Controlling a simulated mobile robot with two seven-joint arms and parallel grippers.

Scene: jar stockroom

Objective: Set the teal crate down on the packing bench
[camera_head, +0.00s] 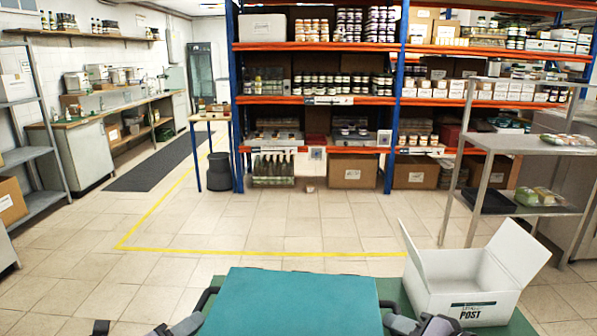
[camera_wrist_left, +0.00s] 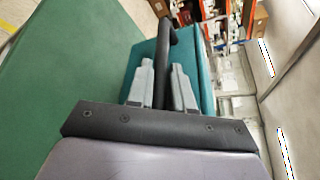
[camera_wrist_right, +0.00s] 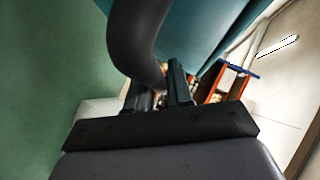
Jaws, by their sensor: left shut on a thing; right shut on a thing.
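The teal crate (camera_head: 295,303) is at the bottom centre of the head view, cut off by the lower edge. It has a dark handle on each side. My left gripper (camera_head: 192,322) is shut on the left handle; the left wrist view shows the black bar (camera_wrist_left: 163,62) between its fingers. My right gripper (camera_head: 402,321) is shut on the right handle (camera_wrist_right: 138,40). The green top of the packing bench (camera_head: 396,291) shows beside the crate and fills the left of both wrist views. I cannot tell whether the crate touches the bench or hangs above it.
An open white box (camera_head: 462,285) marked POST stands on the bench just right of the crate. A grey shelf unit (camera_head: 520,145) stands further right. Beyond the bench is open tiled floor with a yellow line (camera_head: 260,252), then tall racks of jars (camera_head: 345,100).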

